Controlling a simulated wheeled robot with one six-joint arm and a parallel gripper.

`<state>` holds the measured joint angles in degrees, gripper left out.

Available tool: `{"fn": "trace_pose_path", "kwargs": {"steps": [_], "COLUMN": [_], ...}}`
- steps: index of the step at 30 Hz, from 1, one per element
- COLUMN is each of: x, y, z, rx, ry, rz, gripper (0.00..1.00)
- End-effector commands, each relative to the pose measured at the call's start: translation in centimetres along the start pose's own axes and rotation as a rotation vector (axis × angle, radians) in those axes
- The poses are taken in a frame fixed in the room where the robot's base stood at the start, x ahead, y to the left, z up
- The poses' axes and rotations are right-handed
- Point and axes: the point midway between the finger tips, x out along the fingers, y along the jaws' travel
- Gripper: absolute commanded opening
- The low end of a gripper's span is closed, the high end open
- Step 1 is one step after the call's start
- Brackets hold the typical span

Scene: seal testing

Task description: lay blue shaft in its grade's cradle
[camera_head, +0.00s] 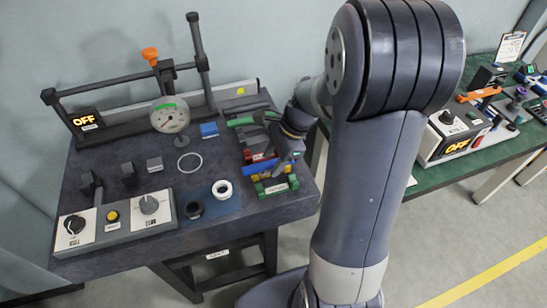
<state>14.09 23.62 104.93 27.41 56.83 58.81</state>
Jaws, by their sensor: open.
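A blue bar (260,167), which looks like the blue shaft, lies at the right side of the dark bench among coloured cradles. A green cradle (270,190) with a pale label is in front of it, and a red one (250,155) is behind it. Yellow parts show beside the blue bar. My gripper (284,164) is open, pointing down over the right end of these cradles. It hides part of them, and I cannot tell whether it touches the bar.
A gauge (170,116) stands on the bench with a lever frame behind. A blue block (209,130), a thin ring (189,163), a white ring (222,190) and a dark ring (190,210) lie left of the cradles. A knob panel (118,222) is at the front left.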

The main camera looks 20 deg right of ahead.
Motion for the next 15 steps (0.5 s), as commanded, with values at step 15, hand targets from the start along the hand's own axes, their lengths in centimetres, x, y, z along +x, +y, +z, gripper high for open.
{"fn": "trace_pose_path", "kwargs": {"steps": [15], "x": [-7.0], "y": [-0.1], "z": [0.0], "rx": [0.001], "ry": [0.001], "rz": [-0.005], "gripper": [0.47]}}
